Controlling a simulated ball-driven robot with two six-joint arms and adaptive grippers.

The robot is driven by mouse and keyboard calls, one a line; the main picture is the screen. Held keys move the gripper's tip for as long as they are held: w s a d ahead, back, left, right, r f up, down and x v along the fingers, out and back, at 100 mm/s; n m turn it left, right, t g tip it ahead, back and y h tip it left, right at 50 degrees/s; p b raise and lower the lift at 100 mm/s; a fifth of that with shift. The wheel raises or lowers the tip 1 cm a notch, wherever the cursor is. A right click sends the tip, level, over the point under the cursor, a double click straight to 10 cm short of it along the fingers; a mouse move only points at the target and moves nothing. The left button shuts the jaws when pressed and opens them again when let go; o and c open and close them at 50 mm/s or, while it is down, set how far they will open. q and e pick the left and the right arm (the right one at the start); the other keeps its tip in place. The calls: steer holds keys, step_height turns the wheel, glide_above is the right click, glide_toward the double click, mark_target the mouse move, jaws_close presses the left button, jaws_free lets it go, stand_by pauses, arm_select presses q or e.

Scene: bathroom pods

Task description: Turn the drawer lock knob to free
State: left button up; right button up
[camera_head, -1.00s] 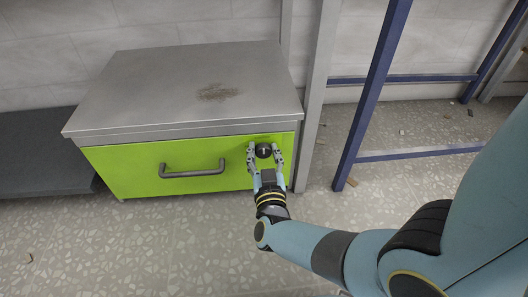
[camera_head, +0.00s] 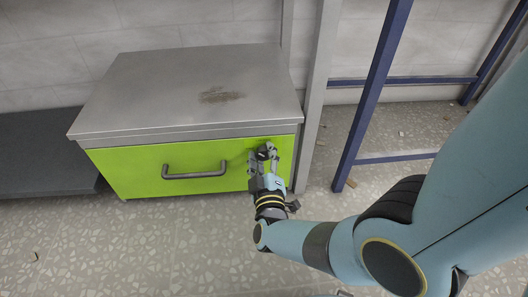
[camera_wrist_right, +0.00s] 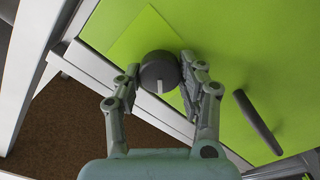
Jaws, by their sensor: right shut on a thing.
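The drawer lock knob (camera_wrist_right: 158,70) is a dark round knob with a pale line on its face, on the green drawer front (camera_head: 133,170). In the wrist view the pale line points toward the bottom of the picture. My right gripper (camera_head: 265,156) is shut on the knob; in the wrist view its fingers (camera_wrist_right: 159,76) sit on either side of it. In the head view the fingers partly hide the knob. My left gripper is not in view.
The grey drawer handle (camera_head: 194,171) is left of the knob. The grey cabinet top (camera_head: 165,85) bears a brown stain. A grey post (camera_head: 316,95) and a blue frame (camera_head: 375,95) stand to the right.

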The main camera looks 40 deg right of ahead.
steer(key=n, duration=0.3)
steer(key=shift+a, duration=0.1)
steer(key=shift+n, duration=1.2)
steer(key=shift+n+p, duration=0.3)
steer(key=shift+n, duration=0.7)
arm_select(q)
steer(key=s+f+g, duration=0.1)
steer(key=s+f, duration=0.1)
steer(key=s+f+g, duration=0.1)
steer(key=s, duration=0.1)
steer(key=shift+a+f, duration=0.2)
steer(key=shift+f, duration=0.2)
arm_select(e)
steer(key=shift+f+n, duration=0.1)
steer(key=shift+n, duration=0.4)
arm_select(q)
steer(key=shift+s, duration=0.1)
arm_select(e)
steer(key=o, duration=1.1)
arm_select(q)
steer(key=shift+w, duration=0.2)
arm_select(e)
steer(key=shift+o, duration=0.2)
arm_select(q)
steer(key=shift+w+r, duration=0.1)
